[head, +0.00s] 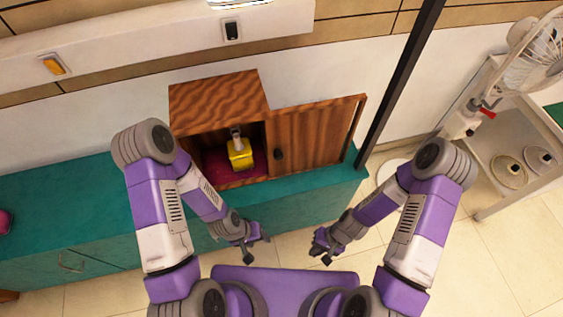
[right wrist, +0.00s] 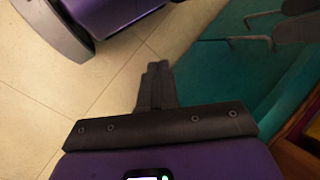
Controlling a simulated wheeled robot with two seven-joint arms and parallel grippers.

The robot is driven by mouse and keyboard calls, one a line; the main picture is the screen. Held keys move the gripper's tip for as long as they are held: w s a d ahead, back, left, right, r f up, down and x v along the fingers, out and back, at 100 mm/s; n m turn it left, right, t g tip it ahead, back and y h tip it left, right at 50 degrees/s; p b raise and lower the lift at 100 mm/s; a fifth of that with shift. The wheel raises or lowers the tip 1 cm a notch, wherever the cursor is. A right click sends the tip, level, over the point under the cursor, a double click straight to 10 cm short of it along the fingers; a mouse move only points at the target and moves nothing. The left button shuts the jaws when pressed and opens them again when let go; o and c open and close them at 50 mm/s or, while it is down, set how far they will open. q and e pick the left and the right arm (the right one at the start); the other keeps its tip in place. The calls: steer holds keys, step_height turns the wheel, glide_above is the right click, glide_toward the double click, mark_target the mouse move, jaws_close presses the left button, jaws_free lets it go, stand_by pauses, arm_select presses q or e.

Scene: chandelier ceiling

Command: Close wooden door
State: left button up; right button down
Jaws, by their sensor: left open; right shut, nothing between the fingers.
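A brown wooden cabinet (head: 217,95) stands on the green counter. Its wooden door (head: 316,133) is swung wide open to the right, with a dark round knob near the cabinet side. A yellow object (head: 240,154) sits inside on a dark red base. My left gripper (head: 258,248) is open and empty in front of the counter, below the cabinet. My right gripper (head: 318,253) is in front of the counter below the door, touching neither. In the right wrist view its fingers (right wrist: 157,72) are shut together with nothing between them.
The green counter (head: 70,200) runs along the wall, with free room left of the cabinet. A dark post (head: 400,85) rises just right of the door. A white cart (head: 490,130) with a fan stands at the right.

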steer(key=w+a+r+m+y, duration=0.25)
steer(key=w+a+y, duration=0.3)
steer(key=y, duration=0.35)
steer(key=w+d+r+m+t+y+b, duration=0.1)
steer(key=w+d+r+m+t+y, duration=0.1)
steer(key=w+d+r+t, duration=0.35)
steer(key=w+d+r+m+t+y, duration=0.2)
steer(key=w+d+r+t, duration=0.1)
steer(key=w+t, duration=0.55)
steer(key=w+a+r+b, duration=0.1)
steer(key=w+a+r, duration=0.1)
steer(key=a, duration=0.4)
steer(key=w+a+r+g, duration=0.1)
steer(key=w+a+r, duration=0.1)
steer(key=a, duration=0.4)
steer(key=shift+w+b, duration=0.4)
steer(key=shift+n, duration=0.25)
